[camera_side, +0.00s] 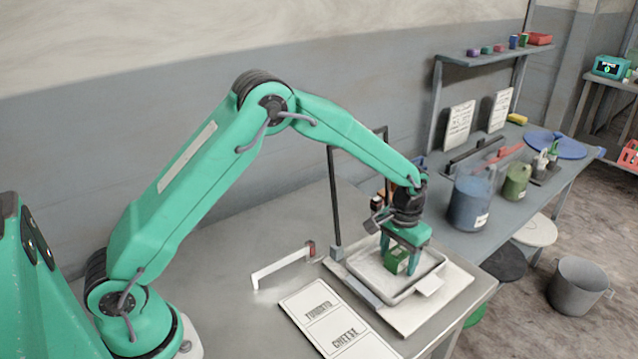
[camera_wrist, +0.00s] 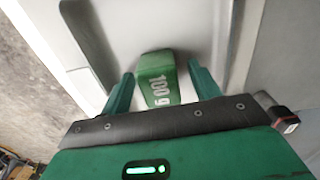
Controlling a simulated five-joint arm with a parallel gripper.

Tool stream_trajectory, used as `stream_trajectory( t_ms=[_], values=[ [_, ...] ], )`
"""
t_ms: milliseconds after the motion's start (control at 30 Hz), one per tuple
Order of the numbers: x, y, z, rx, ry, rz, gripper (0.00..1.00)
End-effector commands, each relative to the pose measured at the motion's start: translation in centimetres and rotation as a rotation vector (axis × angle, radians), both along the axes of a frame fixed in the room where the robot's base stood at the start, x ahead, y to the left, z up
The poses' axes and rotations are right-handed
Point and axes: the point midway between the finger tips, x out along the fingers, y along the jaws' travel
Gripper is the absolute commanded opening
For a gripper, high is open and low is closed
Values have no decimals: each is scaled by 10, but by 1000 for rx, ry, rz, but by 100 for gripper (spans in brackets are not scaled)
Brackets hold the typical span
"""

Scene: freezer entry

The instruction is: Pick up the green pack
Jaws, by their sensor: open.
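The green pack (camera_wrist: 158,72) stands in a shallow grey tray and carries a white "100 g" print in the wrist view. In the side view the pack (camera_side: 395,262) shows under my gripper (camera_side: 404,258), partly covered by the fingers. In the wrist view my gripper (camera_wrist: 160,92) is open, with one finger on each side of the pack. The tray (camera_side: 372,285) sits on a pale board.
A dark upright frame (camera_side: 335,200) stands behind the tray. A white bracket (camera_side: 283,266) and a printed card reading "CHEESE" (camera_side: 335,322) lie on the table to the left. A blue container (camera_side: 471,203) and a green container (camera_side: 516,181) stand on the bench to the right.

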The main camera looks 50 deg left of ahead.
Motion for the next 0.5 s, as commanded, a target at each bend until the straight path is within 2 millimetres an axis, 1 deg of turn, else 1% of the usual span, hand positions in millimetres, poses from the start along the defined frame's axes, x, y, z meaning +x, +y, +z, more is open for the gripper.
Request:
stream_trajectory(
  t_ms=[67,100,267,300,500],
  values=[
    [0,0,0,0,0,0,60],
    [0,0,0,0,0,0,52],
    [0,0,0,0,0,0,21],
    [0,0,0,0,0,0,13],
    [0,0,0,0,-1,0,12]
  ],
)
